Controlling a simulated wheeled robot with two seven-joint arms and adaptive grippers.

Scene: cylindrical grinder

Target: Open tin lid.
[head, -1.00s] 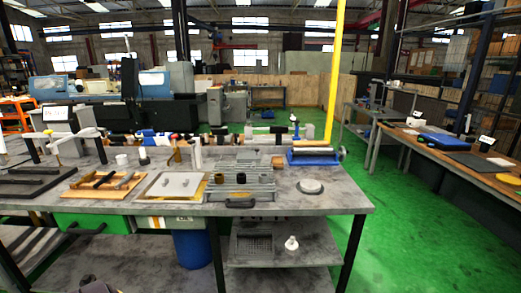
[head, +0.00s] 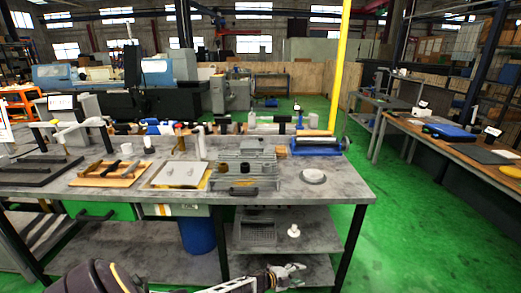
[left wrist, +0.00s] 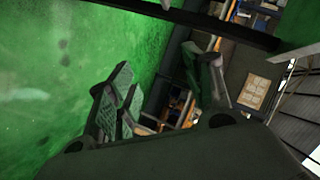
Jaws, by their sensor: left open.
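A low, round, pale grey tin (head: 314,177) sits on the right part of the grey tabletop, near the front edge. A flat lighter disc on its top looks like a lid; I cannot tell how it is fixed. My left gripper (head: 289,272) is at the bottom of the head view, below the tabletop level and well below the tin, apart from it. In the left wrist view its two fingers (left wrist: 165,88) are spread with nothing between them. The tin does not show clearly in the left wrist view. My right gripper is not in view.
The grey workbench (head: 340,196) holds a blue-based device (head: 316,146), a grey metal fixture (head: 246,165) and a white plate (head: 180,174). A small white object (head: 293,231) stands on the shelf below. Tabletop around the tin is clear.

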